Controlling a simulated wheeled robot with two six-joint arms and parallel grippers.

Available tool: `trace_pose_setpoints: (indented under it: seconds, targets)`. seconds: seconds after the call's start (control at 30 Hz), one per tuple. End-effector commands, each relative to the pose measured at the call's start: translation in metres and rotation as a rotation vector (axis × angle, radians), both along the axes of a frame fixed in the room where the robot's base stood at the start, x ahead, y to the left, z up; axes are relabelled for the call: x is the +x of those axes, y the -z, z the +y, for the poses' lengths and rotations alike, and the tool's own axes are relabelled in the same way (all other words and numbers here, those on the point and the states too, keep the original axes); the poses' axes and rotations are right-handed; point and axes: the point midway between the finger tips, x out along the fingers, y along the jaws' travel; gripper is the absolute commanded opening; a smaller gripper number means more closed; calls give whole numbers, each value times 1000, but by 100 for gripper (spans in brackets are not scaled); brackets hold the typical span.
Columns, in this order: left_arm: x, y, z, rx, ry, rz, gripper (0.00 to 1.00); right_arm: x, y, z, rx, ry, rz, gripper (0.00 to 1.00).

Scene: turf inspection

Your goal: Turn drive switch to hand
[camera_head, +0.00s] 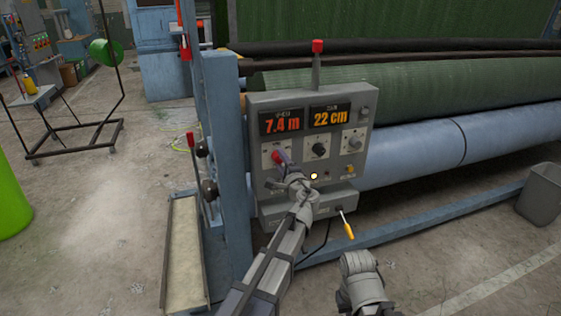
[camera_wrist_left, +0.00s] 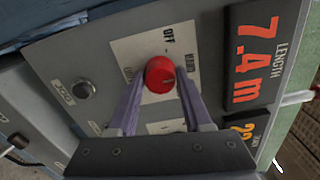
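The drive switch is a red knob (camera_wrist_left: 160,74) on a white plate of the grey control panel (camera_head: 257,104). The word OFF reads above it and a label like HAND to its right in the left wrist view. It shows in the head view as a red knob (camera_head: 279,156) at the panel's lower left. Contact is unclear, as is which mark the knob points to. My right wrist (camera_head: 361,280) is at the lower middle; its fingers are hidden.
The panel has lit displays (camera_head: 281,122), a black knob (camera_head: 319,150) and a red-topped lever (camera_head: 317,47). A yellow-handled tool (camera_head: 348,229) sticks out below. A blue post (camera_head: 223,150) stands close left and blue and green rollers (camera_head: 430,145) lie to the right.

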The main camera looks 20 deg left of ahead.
Motion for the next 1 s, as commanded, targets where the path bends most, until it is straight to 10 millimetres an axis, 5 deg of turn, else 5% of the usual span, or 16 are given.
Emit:
trace_pose_setpoints:
  seconds: [0.23,0.53,1.0]
  targets:
    - [0,0,0,1,0,-1,76,0,0,0,0,0,0,0]
    - [-6,0,-3,1,0,-1,76,0,0,0,0,0,0,0]
    - [-60,0,-40,0,1,-1,76,0,0,0,0,0,0,0]
